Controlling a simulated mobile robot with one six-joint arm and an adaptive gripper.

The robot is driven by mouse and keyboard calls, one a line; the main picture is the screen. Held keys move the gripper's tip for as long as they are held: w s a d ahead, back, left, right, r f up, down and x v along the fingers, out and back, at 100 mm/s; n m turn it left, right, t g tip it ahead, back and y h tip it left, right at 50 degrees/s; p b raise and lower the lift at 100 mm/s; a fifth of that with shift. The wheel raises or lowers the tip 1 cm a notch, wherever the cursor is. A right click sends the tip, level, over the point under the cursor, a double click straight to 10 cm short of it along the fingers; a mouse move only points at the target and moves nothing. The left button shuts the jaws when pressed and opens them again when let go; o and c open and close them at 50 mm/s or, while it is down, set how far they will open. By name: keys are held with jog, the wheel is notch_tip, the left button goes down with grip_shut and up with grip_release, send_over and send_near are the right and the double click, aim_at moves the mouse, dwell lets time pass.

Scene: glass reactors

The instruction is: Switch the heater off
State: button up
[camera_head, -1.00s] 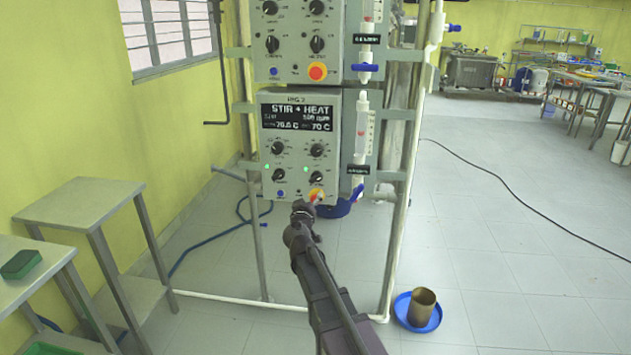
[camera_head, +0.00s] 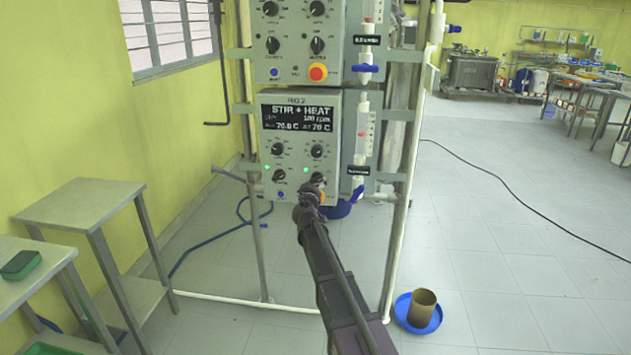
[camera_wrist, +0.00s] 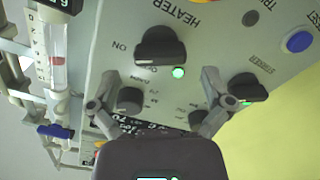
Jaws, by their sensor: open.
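The lower control box (camera_head: 265,190) has a display (camera_head: 300,117) reading STIR + HEAT with temperatures near 70 C. Its black heater knob (camera_wrist: 160,46), labelled HEATER with ON beside it, appears upside down in the wrist view. A green lamp (camera_wrist: 178,72) is lit beside the knob; it also shows in the head view (camera_head: 306,170). My gripper (camera_wrist: 159,78) is open, its fingers spread to either side below the knob in the wrist view, with nothing between them. In the head view my gripper (camera_head: 311,186) partly covers the heater knob and the orange-red button under it.
The stirrer knob (camera_wrist: 248,87) is to the right in the wrist view, with a blue button (camera_wrist: 299,41) beyond. A glass tube with a blue valve (camera_head: 358,172) stands right of the box. Another control box (camera_head: 335,45) is above. A blue dish (camera_head: 405,315) is on the floor.

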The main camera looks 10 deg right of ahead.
aim_at(316, 180)
jog(key=shift+x, duration=1.65)
jog(key=c, duration=1)
